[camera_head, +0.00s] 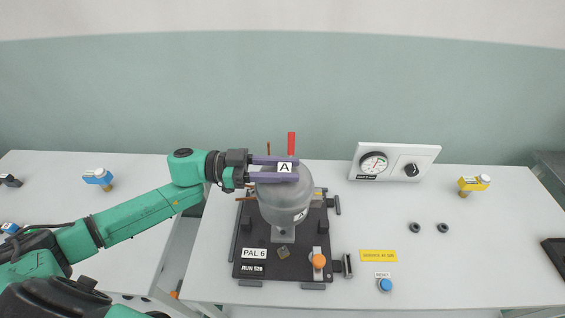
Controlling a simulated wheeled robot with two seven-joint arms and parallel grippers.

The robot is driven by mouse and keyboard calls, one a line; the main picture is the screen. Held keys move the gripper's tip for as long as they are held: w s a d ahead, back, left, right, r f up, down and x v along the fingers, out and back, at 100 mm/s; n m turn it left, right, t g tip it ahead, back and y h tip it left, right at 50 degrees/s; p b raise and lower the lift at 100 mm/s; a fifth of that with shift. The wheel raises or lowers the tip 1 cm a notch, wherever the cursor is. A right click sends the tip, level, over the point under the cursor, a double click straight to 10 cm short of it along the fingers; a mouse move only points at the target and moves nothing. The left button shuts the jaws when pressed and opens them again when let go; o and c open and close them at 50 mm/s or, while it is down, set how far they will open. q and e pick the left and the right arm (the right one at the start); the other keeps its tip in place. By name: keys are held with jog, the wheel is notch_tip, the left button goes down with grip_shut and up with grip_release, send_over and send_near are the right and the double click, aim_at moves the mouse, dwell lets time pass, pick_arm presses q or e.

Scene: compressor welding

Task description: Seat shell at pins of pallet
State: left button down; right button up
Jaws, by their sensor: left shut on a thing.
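The grey metal shell (283,208) stands roughly upright over the black pallet (252,266) labelled PAL 6, near the middle of the head view. My left gripper (292,170) reaches in from the left with purple fingers and is shut on the upper part of the shell. A label A shows between the fingers. The pallet pins are hidden behind or under the shell, and I cannot tell whether the shell touches them. A grey bracket (283,235) shows at the shell's foot. My right gripper is not in view.
An orange-knobbed clamp (318,262) stands on the pallet's right front. A gauge box (394,162) is at the back right. A blue reset button (384,285), two black rings (428,228) and a yellow fitting (473,185) are on the table. A red upright bar (291,143) rises behind the shell.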

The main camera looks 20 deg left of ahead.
pick_arm(q)
jog(key=shift+d+r, duration=0.1)
jog(key=shift+d, duration=0.15)
jog(key=shift+a+p, duration=0.1)
jog(key=shift+p, duration=0.2)
notch_tip(320, 180, down, 5)
jog(key=b, duration=0.3)
jog(key=shift+w+f+b, duration=0.1)
jog(key=shift+f+b, duration=0.2)
jog(key=shift+f, duration=0.25)
jog(key=shift+a, duration=0.1)
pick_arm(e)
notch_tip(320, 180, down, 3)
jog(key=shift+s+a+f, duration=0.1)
